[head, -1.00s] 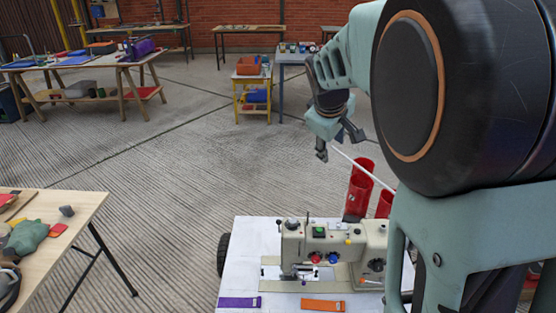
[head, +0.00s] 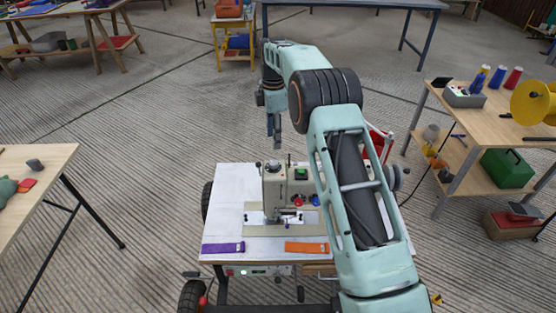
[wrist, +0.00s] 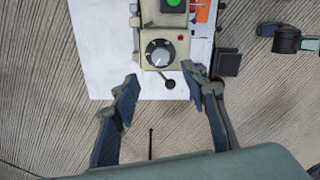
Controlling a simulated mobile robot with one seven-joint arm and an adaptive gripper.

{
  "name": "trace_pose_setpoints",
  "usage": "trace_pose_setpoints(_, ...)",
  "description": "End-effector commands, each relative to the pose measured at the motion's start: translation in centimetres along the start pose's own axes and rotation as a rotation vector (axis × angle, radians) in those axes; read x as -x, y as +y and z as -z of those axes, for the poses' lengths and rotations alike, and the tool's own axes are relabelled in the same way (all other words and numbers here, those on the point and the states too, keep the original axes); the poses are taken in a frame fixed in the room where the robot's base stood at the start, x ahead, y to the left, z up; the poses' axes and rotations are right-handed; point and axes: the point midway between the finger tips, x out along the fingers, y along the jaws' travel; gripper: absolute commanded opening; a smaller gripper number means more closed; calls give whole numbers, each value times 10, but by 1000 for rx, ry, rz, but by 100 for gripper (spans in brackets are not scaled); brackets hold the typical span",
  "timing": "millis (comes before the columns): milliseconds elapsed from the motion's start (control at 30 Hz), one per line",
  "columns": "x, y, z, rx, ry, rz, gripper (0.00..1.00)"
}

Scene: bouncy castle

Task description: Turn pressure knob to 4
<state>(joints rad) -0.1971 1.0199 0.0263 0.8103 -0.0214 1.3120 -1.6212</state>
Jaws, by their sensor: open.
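A cream sewing machine (head: 302,185) stands on a white-topped table (head: 228,190). In the wrist view a silver-grey dial knob (wrist: 158,52) with a white pointer mark sits on the machine's end, below a green button (wrist: 174,2). Its scale numbers are too small to read. My gripper (head: 274,138) hangs just above the machine's left end in the head view. In the wrist view my gripper (wrist: 160,82) is open and empty, its two fingers apart below and to either side of the dial, not touching it. A small black ball-ended lever (wrist: 169,84) shows between the fingertips.
A purple strip (head: 222,248) and an orange strip (head: 306,247) lie along the table front. Red and blue knobs (head: 314,200) are on the machine's front. A workbench (head: 500,110) stands at right and another (head: 35,190) at left. Open floor lies behind the machine.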

Motion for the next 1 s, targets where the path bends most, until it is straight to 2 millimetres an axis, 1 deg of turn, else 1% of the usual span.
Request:
trace_pose_setpoints(167, -29, -2, 0, 0, 0, 6, 41)
trace_pose_setpoints(300, -56, -1, -1, -1, -2, 4, 41)
trace_pose_setpoints(500, -88, -1, -1, -1, -1, 2, 41)
trace_pose_setpoints(700, -102, 0, -1, -1, -2, 0, 41)
trace_pose_setpoints(1000, -103, 0, -1, -1, -2, 0, 40)
